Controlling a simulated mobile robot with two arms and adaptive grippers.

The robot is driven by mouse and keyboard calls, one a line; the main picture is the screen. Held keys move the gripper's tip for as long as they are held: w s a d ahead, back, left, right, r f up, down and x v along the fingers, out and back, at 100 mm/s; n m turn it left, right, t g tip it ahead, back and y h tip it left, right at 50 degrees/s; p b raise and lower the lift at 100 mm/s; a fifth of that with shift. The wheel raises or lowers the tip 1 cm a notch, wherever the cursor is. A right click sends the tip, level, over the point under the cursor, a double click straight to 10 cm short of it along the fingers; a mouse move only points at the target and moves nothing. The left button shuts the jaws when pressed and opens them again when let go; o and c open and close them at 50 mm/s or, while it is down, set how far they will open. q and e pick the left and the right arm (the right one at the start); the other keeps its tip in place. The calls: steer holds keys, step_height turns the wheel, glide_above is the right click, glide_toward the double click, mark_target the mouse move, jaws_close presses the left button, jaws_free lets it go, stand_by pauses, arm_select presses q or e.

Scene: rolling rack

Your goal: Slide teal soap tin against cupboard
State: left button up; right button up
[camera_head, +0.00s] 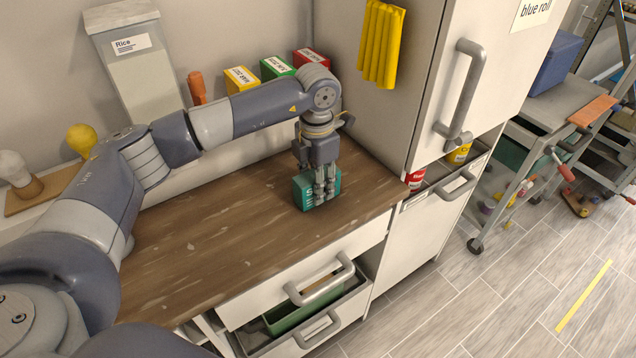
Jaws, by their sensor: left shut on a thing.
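The teal soap tin (304,193) stands on the brown wooden counter (220,235), near its right part. My left gripper (325,192) reaches down from above and is shut on the tin, with its fingers over the tin's front and right side. Part of the tin's label is hidden by the fingers. The tall pale cupboard (395,110) stands to the right of the tin, with a strip of bare counter between them. My right gripper is not in view.
Yellow, green and red boxes (276,68) stand at the back wall beside an orange bottle (197,88). A Rice container (135,75) is at back left. Open drawers with handles (320,284) jut out below the counter front. A rolling rack (548,112) stands at right.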

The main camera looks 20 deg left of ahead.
mark_target(337, 175)
arm_select(q)
steer(key=shift+w+d+b, duration=0.4)
steer(key=shift+w+d, duration=0.35)
steer(key=shift+w, duration=0.35)
steer(key=shift+w+d+b, duration=0.4)
steer(key=shift+w+d, duration=0.35)
steer(key=shift+w, duration=0.35)
steer(key=shift+w+d+b, duration=0.25)
steer(key=shift+w+d, duration=0.25)
steer(key=shift+w, duration=0.3)
steer(key=shift+w+d+b, duration=0.25)
steer(key=shift+w+d, duration=0.3)
steer(key=shift+w, duration=0.3)
steer(key=shift+w+d+b, duration=0.25)
steer(key=shift+w+d, duration=0.25)
steer(key=shift+w, duration=0.3)
steer(key=shift+r, duration=0.1)
steer(key=o, duration=1.2)
steer(key=shift+w, duration=0.1)
